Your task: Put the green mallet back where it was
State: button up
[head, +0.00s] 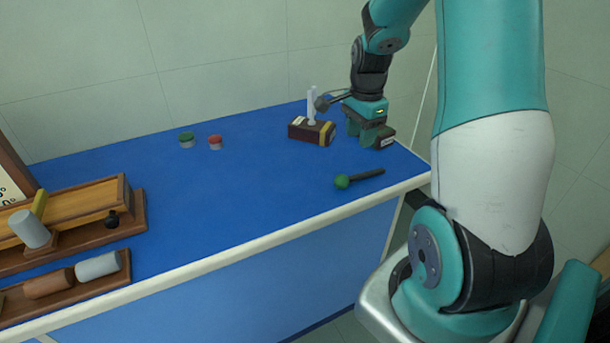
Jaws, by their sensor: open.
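The green mallet (342,181) lies on the blue bench top near its front right edge. Its round green head points left and its dark handle points right. My gripper (370,139) is open above the right end of the bench, behind the mallet and apart from it. I see nothing held between its fingers. A dark wooden block (304,132) with a yellowish end and a white upright fork-like piece (312,108) stands just left of my gripper.
A green-topped pot (186,140) and a red-topped pot (215,142) stand at the back. Wooden apparatus (85,210) with grey and brown cylinders fills the left end. The middle of the bench is clear. A pale edge (250,245) runs along the front.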

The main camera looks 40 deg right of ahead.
jog(key=s+a+r+n+t+y, duration=0.1)
jog(key=a+r+n, duration=0.3)
jog(key=a+n, duration=0.6)
jog(key=s+a+r+n+y, duration=0.15)
jog(key=a+r+n, duration=0.3)
jog(key=a, duration=1.05)
jog(key=s+a+r+n+g+y, duration=0.1)
jog(key=s+a+r+n, duration=0.1)
jog(key=s+a+n, duration=0.9)
jog(key=shift+s+a+r+n+y, duration=0.15)
jog(key=shift+s+r+n+y, duration=0.2)
jog(key=shift+s+n, duration=0.7)
